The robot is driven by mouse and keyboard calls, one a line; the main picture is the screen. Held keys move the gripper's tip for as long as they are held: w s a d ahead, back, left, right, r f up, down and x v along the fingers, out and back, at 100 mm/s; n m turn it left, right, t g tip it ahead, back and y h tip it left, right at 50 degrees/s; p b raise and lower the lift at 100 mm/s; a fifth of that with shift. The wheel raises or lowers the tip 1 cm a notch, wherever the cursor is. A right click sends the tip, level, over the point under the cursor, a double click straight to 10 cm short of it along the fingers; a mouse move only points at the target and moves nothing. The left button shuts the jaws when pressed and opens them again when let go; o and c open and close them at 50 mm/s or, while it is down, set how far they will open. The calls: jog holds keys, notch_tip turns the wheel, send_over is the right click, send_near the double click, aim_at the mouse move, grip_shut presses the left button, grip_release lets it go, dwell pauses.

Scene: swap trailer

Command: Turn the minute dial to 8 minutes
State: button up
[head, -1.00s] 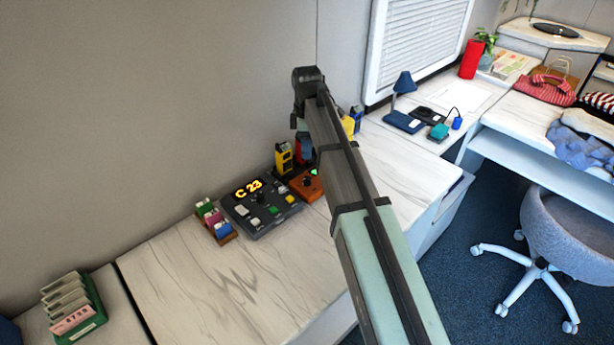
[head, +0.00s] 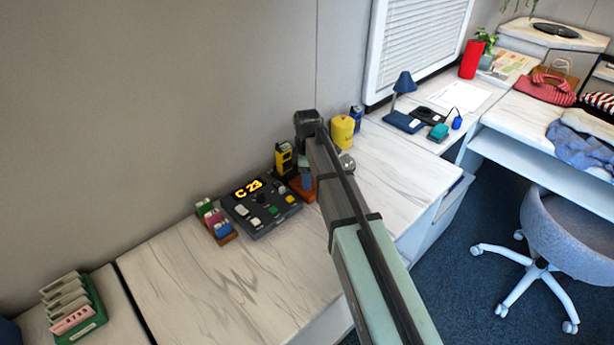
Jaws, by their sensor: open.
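An orange-brown box (head: 303,194) sits on the white marbled counter, just right of a dark console (head: 262,212). My arm covers most of this box now; a small dark knob and a green mark showed on its top earlier. I cannot read any minute scale or dial setting. My gripper (head: 306,182) points down from the bent end of my arm, at or just above the box. It is open, but its fingertips are small and partly hidden, so I cannot tell whether they touch the knob.
The console display reads "C 23". A yellow handset (head: 283,158) stands behind it. A yellow canister (head: 342,131) and a silver domed object (head: 347,160) are right of my wrist.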

jog(key=shift+c, duration=0.3)
grip_shut()
dwell(0.3)
jog(key=shift+m, duration=0.4)
jog(key=m, duration=0.4)
jog(key=shift+m, duration=0.3)
jog(key=m, duration=0.5)
jog(key=shift+m, duration=0.3)
jog(key=m, duration=0.5)
jog(key=shift+m, duration=2.4)
